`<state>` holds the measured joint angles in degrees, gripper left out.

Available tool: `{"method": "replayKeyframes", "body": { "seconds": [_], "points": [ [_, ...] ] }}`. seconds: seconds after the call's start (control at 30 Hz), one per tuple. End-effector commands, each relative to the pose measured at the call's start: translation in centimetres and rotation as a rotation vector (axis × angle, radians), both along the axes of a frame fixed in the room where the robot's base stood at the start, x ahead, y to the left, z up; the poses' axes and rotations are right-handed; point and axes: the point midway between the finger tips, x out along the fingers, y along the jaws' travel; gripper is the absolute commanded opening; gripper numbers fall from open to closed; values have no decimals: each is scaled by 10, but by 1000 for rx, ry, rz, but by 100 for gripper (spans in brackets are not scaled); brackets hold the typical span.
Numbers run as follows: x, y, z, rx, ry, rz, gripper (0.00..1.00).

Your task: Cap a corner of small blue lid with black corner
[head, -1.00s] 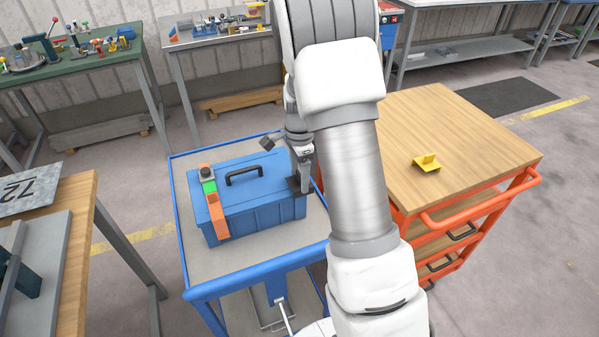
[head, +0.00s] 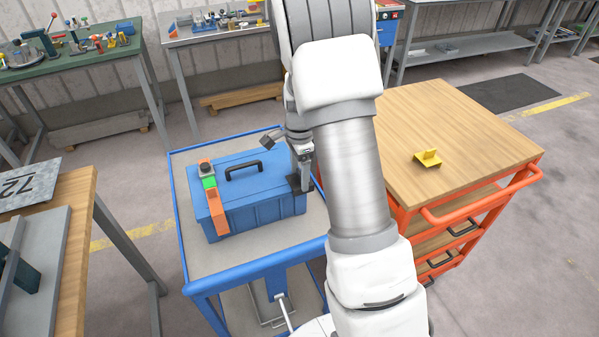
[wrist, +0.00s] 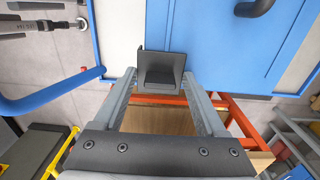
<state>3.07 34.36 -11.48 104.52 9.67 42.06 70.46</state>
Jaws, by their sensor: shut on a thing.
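The small blue lid (head: 225,178) is the top of a blue box on a blue-framed cart, with a black handle (head: 243,170) on it. My gripper (wrist: 161,80) is shut on the black corner (wrist: 162,62). In the head view the black corner (head: 294,184) is at the lid's right front corner, partly hidden by my arm. In the wrist view it overlaps the edge of the blue lid (wrist: 215,40). I cannot tell whether it is fully seated.
An orange strap (head: 217,208) with a green part crosses the lid's left end. The blue cart (head: 245,272) has bare room in front of the box. An orange cart with a wooden top (head: 450,125) stands at right, with a yellow corner piece (head: 428,159) on it.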

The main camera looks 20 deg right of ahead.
Motion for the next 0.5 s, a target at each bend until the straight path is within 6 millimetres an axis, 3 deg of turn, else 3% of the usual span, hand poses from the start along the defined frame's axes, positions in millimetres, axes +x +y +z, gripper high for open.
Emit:
{"method": "replayKeyframes", "body": {
  "seconds": [0.07, 0.1, 0.2, 0.23, 0.5],
  "points": [
    [0, 0, 0, 0, 0, 0, 21],
    [0, 0, 0, 0, 0, 0, 77],
    [0, 0, 0, 0, 0, 0, 95],
    [0, 0, 0, 0, 0, 0, 100],
    [0, 0, 2, 0, -1, 0, 100]
  ]
}}
